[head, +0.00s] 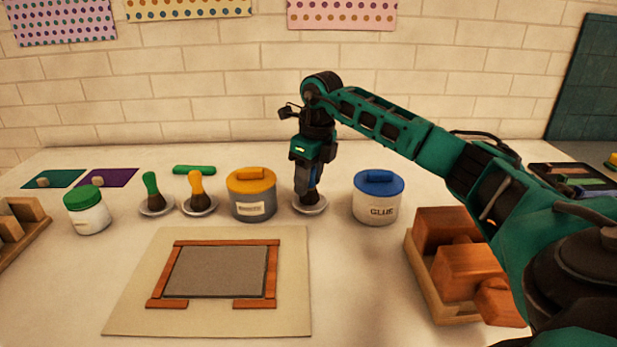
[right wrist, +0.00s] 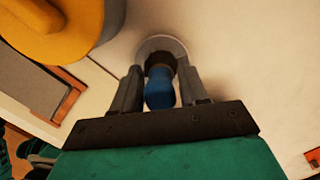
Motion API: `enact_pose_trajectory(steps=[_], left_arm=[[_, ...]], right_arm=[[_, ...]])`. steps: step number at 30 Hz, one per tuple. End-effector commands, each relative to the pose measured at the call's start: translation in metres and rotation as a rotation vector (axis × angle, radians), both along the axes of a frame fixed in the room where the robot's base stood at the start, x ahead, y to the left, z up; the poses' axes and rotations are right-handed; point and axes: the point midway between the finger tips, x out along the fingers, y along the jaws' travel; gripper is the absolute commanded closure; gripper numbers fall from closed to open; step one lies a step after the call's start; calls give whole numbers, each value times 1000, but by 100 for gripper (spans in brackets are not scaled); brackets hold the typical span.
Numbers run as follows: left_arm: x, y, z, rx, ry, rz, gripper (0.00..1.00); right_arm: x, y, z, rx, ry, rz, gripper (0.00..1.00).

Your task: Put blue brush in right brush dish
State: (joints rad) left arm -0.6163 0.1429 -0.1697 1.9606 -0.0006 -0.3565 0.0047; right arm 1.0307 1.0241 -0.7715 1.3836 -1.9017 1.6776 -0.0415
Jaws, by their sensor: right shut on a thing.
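The blue brush (right wrist: 160,90) is between the fingers of my right gripper (right wrist: 158,92), which is shut on its handle. In the head view my right gripper (head: 310,178) points straight down, with the brush's dark bristles (head: 309,198) low over the right brush dish (head: 311,207). The dish rim (right wrist: 163,42) also shows around the bristles in the right wrist view. I cannot tell whether the bristles touch the dish. My left gripper is not in view.
The yellow-lidded pot (head: 252,197) stands close left of the dish, and the blue-lidded glue jar (head: 378,198) stands to its right. Green (head: 152,194) and yellow (head: 197,191) brushes stand in dishes further left. A framed board (head: 220,272) lies in front. A wooden tray (head: 440,301) holds blocks.

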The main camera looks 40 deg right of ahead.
Motion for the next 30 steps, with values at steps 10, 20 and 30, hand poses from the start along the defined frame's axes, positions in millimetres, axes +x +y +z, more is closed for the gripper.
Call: enact_pose_trajectory(steps=[10,20,30], left_arm=[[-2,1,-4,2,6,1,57],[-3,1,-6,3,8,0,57],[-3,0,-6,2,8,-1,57]], right_arm=[[0,0,-5,0,0,0,87],[0,0,-9,0,0,0,87],[0,0,-10,0,0,0,87]])
